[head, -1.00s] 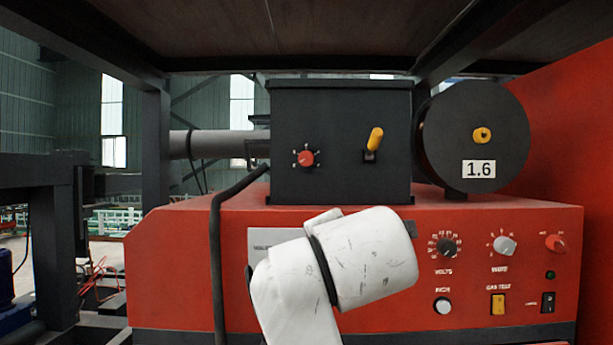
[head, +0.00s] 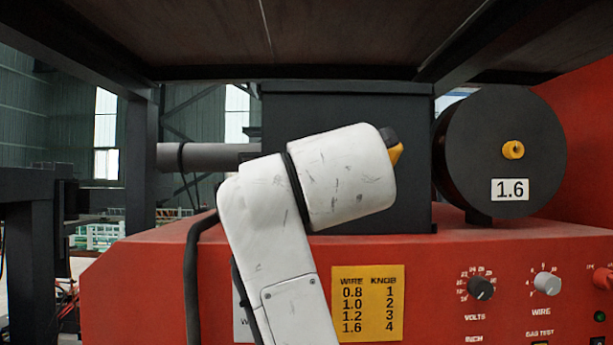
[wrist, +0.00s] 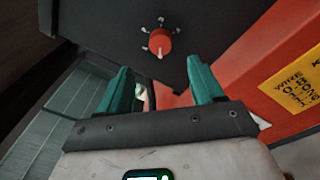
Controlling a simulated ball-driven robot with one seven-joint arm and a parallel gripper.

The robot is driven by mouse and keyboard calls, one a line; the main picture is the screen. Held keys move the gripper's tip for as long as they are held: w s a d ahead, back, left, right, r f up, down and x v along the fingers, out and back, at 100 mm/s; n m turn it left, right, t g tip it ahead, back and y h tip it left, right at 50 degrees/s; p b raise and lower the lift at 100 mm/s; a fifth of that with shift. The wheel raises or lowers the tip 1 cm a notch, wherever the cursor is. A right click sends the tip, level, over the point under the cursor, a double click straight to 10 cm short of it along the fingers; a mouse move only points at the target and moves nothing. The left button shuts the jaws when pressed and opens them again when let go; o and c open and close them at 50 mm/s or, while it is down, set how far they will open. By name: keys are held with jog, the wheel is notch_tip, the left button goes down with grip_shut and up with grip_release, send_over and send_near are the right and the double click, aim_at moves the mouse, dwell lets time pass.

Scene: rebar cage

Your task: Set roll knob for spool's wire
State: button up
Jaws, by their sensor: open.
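The red roll knob (wrist: 158,42) sits on the black feeder box (wrist: 100,25) in the wrist view, ringed by small pale marks too small to read. Its white pointer mark is toward the bottom of that picture. My gripper (wrist: 159,66) is open and empty, its two green fingers apart below the knob, not touching it. In the head view my arm hides the knob and the gripper. The black spool (head: 480,150) carries a white label (head: 510,189) reading 1.6. A yellow chart (head: 368,300) pairs wire 0.8, 1.0, 1.2, 1.6 with knob 1, 2, 3, 4.
The red machine (head: 420,250) carries a volts knob (head: 481,288) and a grey wire knob (head: 547,284) at right. A yellow lever (head: 396,154) shows partly behind my arm. A dark shelf (head: 300,35) hangs overhead. A black cable runs down left of my arm.

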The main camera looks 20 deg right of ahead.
jog(key=p+x, duration=0.2)
jog(key=x, duration=0.7)
jog(key=shift+p, duration=0.4)
jog(key=shift+s, duration=0.1)
jog(key=shift+f, duration=0.1)
jog(key=c, duration=1.1)
jog(key=shift+o, duration=0.2)
